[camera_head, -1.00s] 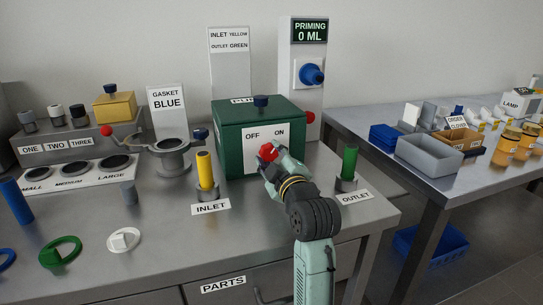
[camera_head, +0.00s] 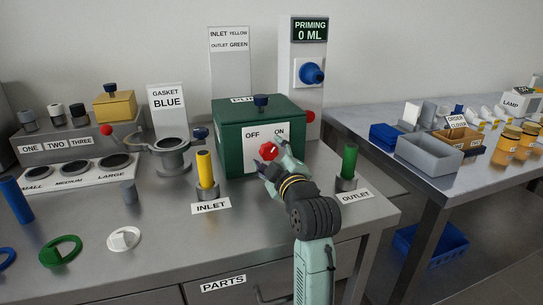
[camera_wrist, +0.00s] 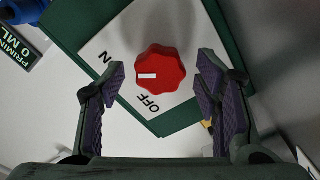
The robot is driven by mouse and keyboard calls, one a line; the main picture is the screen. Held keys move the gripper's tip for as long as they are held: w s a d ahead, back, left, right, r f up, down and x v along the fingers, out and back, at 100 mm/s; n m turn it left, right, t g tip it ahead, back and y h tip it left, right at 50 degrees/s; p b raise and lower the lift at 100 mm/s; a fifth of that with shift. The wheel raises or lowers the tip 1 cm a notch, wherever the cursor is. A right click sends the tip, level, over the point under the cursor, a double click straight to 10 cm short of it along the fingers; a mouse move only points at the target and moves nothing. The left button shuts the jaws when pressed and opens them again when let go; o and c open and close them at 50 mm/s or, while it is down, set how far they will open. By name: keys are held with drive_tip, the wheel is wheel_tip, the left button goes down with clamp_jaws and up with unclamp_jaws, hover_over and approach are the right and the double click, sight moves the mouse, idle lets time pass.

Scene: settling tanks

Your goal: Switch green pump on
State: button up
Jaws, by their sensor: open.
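The green pump (camera_head: 232,158) is a dark green box on the steel bench. Its white front plate (camera_head: 251,153) reads OFF on the left and ON on the right. A red lobed knob (camera_head: 268,151) sits on the plate; it also shows in the wrist view (camera_wrist: 165,78). A white mark on the knob points left in the wrist view, between the two labels; the exact setting is hard to tell. My gripper (camera_head: 271,157) is open in front of the plate. In the wrist view its fingertips (camera_wrist: 161,66) stand either side of the knob, with gaps.
A yellow inlet tube (camera_head: 206,168) stands left of the pump and a green outlet tube (camera_head: 349,161) stands right. A white tower (camera_head: 302,112) behind carries a blue knob and a display reading PRIMING 0 ML.

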drive_tip(key=v, duration=1.2)
